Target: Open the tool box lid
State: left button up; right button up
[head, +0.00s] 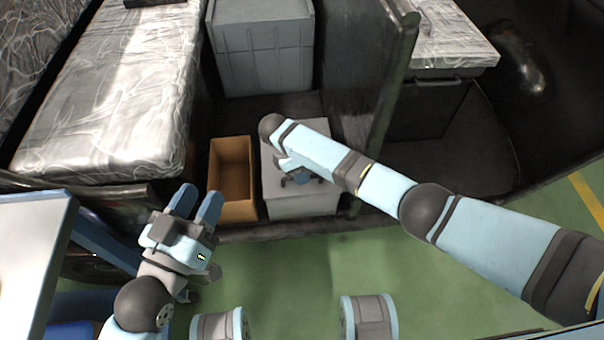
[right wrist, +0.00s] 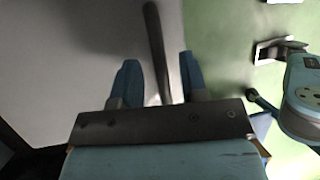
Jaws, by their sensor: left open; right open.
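The tool box appears to be the pale grey box (head: 302,207) on the dark cart bed in the head view. Its lid looks shut, but my right arm hides part of the top. My right gripper (head: 302,178) is over the box's front part, pointing down. In the right wrist view, its open fingers (right wrist: 160,78) stand on either side of a dark bar (right wrist: 153,30), which looks like a handle along the edge of the grey surface (right wrist: 90,70). I cannot tell whether they touch it. My left gripper (head: 199,203) is open and empty, left of the boxes.
An open brown box (head: 234,209) stands directly left of the grey box. A large grey bin (head: 262,60) is behind them. A dark post (head: 392,85) rises to the right. A wrapped seat (head: 110,100) lies left. Green floor (head: 290,265) is clear in front.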

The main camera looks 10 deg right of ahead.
pick_arm(q)
jog(key=shift+r, duration=0.2)
pick_arm(e)
jog(key=shift+d+f, duration=0.1)
jog(key=shift+f, duration=0.15)
